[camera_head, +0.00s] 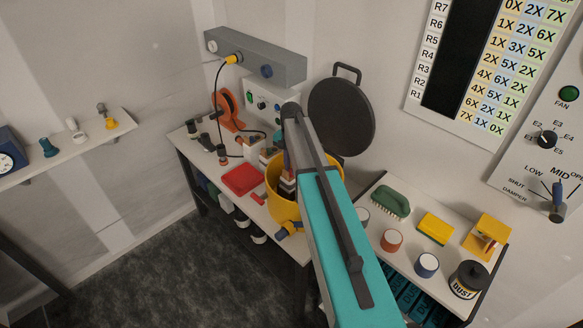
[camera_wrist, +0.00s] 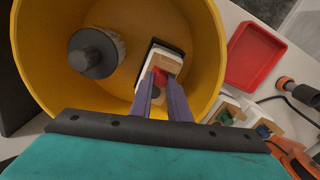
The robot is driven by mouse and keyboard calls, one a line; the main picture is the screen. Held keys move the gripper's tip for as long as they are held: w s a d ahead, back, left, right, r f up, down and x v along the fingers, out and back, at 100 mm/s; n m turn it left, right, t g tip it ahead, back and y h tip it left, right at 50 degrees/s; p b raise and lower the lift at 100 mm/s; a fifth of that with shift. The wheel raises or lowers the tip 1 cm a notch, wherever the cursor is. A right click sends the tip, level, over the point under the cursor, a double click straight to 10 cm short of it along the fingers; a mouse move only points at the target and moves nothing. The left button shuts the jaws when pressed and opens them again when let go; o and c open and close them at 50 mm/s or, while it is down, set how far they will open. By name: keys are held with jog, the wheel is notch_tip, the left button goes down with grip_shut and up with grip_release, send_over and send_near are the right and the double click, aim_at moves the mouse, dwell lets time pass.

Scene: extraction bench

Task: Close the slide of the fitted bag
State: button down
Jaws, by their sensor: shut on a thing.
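The fitted bag (camera_wrist: 176,52) sits inside the yellow drum (camera_wrist: 213,60); its top shows as a white and tan block with a dark edge. The drum also shows in the head view (camera_head: 273,204). A small red piece (camera_wrist: 160,76), apparently the slide, lies at the bag's tan part. My gripper (camera_wrist: 160,85) reaches into the drum, its two purple fingers shut on the red piece. The fingers hide part of it, so I cannot tell how far the slide is across. In the head view my arm covers much of the drum.
A grey cylinder (camera_wrist: 93,52) stands in the drum beside the bag. The drum's round dark lid (camera_head: 341,117) stands open behind it. A red tray (camera_head: 243,180) lies to the left. A side shelf at right holds a green brush (camera_head: 391,201) and a yellow block (camera_head: 435,228).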

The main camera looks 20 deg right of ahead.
jog(key=d, duration=0.1)
jog(key=w+d, duration=0.1)
jog(key=shift+w+d+b, duration=0.2)
jog(key=shift+d+b, duration=0.1)
jog(key=shift+b, duration=0.05)
jog(key=shift+w+d, duration=0.1)
jog(key=shift+d, duration=0.35)
jog(key=c, duration=1.7)
grip_release()
jog(key=shift+o, duration=0.2)
jog(key=shift+r, duration=0.15)
notch_tip(320, 180, up, 14)
jog(key=b, duration=0.4)
jog(key=shift+f, duration=0.25)
